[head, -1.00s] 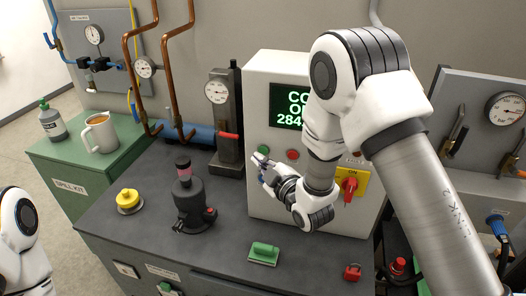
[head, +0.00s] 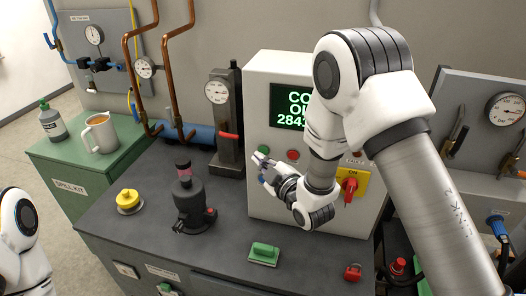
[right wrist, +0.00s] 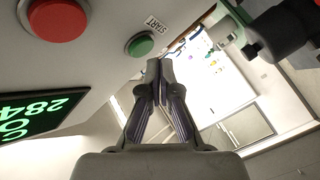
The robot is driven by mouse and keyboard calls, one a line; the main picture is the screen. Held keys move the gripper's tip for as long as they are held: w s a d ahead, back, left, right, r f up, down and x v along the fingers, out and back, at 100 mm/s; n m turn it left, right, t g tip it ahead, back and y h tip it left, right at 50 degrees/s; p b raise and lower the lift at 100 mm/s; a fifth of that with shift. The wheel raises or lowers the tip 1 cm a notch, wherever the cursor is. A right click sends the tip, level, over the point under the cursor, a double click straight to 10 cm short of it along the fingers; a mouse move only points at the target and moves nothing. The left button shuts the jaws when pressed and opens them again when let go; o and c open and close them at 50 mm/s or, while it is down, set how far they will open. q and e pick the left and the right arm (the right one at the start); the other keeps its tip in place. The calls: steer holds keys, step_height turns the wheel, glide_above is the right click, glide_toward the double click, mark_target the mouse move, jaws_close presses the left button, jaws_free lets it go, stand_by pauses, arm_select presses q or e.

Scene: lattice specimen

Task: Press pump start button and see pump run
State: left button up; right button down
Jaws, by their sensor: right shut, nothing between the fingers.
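The green start button (head: 263,150) sits on the front of a white control box (head: 335,215), left of a red button (head: 292,155). In the right wrist view the green button (right wrist: 140,44) has a START label beside it. My right gripper (head: 258,163) is shut and empty, its tips close to the green button. In the right wrist view its closed tips (right wrist: 160,68) lie just beside and below the button in the picture; I cannot tell whether they touch. A lit screen (head: 290,107) shows green text, partly hidden by my arm. My left gripper is out of view.
A red rotary switch on a yellow plate (head: 362,178) is right of my right wrist. A black valve-like device (head: 190,200), a yellow knob (head: 128,200) and a green block (head: 264,253) stand on the dark bench. A gauge column (head: 228,130) stands left of the box.

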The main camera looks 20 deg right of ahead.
steer(key=shift+w, duration=0.1)
stand_by(0.4)
steer(key=shift+w+d, duration=0.25)
steer(key=shift+w, duration=0.05)
steer(key=shift+w+d+b, duration=0.2)
steer(key=shift+w+b, duration=0.1)
steer(key=shift+b, duration=0.05)
stand_by(0.8)
steer(key=shift+s+a+b, duration=0.3)
steer(key=shift+s+a, duration=0.2)
steer(key=shift+s, duration=0.2)
steer(key=s+a, duration=0.1)
steer(key=s, duration=0.1)
steer(key=s+a+b, duration=0.1)
steer(key=s, duration=0.1)
steer(key=shift+a, duration=0.35)
